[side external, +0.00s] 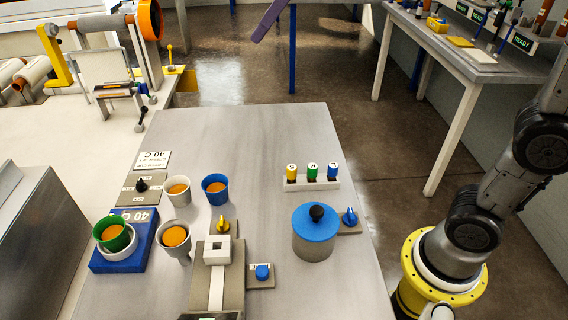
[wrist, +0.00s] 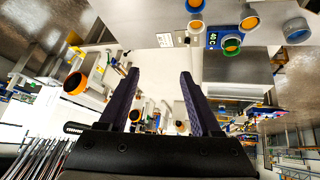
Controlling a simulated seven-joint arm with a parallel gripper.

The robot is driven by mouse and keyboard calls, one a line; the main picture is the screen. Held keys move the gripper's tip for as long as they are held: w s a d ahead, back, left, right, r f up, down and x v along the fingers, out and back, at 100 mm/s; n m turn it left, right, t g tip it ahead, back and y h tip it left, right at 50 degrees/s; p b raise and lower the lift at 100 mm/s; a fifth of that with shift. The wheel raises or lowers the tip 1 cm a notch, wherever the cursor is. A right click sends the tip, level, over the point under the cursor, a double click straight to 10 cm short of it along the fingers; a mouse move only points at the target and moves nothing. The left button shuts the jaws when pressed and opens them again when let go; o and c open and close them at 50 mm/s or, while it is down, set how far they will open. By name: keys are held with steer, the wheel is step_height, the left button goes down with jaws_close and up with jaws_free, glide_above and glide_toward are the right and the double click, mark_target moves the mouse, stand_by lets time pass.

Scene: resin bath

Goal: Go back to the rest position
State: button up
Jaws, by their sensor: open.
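My gripper (wrist: 160,73) shows in the wrist view with its two dark fingers wide apart and nothing between them. It is up in the air, clear of the bench. A green cup (side external: 113,248) of orange liquid sits in a white ring on the blue heater (side external: 118,265). A pale cup (side external: 177,190), a blue cup (side external: 215,188) and a grey cup (side external: 175,250) stand nearby, also holding orange liquid.
The metal bench (side external: 255,140) is bare toward the back. A vial rack (side external: 311,184) and a blue-lidded pot (side external: 314,240) stand at its right. A small stand with a white square block (side external: 217,250) is at front centre. A side table (side external: 470,62) is at the back right.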

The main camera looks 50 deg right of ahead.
steer(key=s+d+f+m+h, duration=0.1)
steer(key=s+d+f, duration=0.2)
steer(key=s, duration=0.5)
steer(key=s+d+f+m, duration=0.2)
steer(key=s+f, duration=0.1)
steer(key=s, duration=0.5)
steer(key=s+d+f+m+g+h, duration=0.1)
steer(key=s+f+m, duration=0.1)
steer(key=s+f, duration=0.6)
step_height(320, 180, down, 4)
steer(key=shift+d+r+m, duration=0.2)
steer(key=shift+d+m, duration=0.1)
steer(key=shift+d, duration=0.05)
